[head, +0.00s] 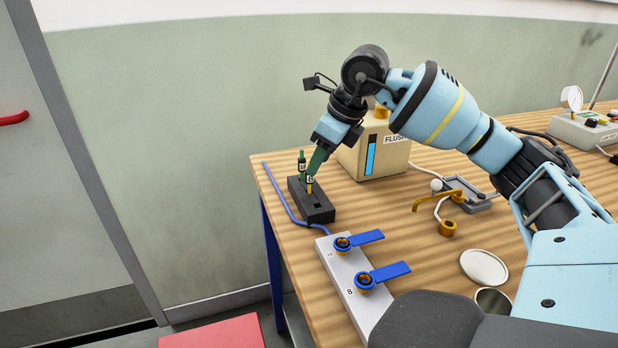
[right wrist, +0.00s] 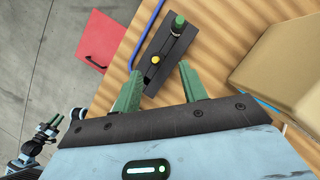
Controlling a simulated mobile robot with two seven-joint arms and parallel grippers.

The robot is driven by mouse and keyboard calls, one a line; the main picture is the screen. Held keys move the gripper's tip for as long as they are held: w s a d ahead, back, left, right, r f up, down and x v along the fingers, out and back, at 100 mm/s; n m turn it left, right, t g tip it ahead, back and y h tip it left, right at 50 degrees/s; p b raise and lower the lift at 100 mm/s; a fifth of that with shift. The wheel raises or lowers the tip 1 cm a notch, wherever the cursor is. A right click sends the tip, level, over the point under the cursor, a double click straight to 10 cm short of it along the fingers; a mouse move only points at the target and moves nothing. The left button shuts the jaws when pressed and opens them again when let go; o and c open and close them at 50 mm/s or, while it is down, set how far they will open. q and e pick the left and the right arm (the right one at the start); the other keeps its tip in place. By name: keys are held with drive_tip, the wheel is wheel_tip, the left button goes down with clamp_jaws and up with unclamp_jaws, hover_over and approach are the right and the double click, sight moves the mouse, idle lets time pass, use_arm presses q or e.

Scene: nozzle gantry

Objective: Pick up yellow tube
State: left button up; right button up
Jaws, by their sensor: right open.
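The yellow tube (head: 310,188) stands in the black rack (head: 318,212) near the table's left edge. In the right wrist view its round yellow top (right wrist: 155,59) shows in the rack, just beyond and between my fingertips. My right gripper (head: 316,166) is open above the rack, and its near finger hides part of the tube in the head view. In the right wrist view the two green fingers (right wrist: 157,76) are apart with nothing between them. My left gripper (right wrist: 51,122) shows small at the left of that view, away from the rack; its opening is unclear.
A green-topped tube (head: 302,162) stands in the same rack. A beige FLUSH box (head: 384,152) is close behind my right gripper. A blue hose (head: 281,193) runs beside the rack. A grey block with blue levers (head: 345,275) is in front.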

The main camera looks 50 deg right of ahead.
sight(310, 183)
drive_tip(key=shift+x, duration=3.1)
drive_tip(key=shift+w+a, duration=0.1)
drive_tip(key=shift+a, duration=0.05)
clamp_jaws()
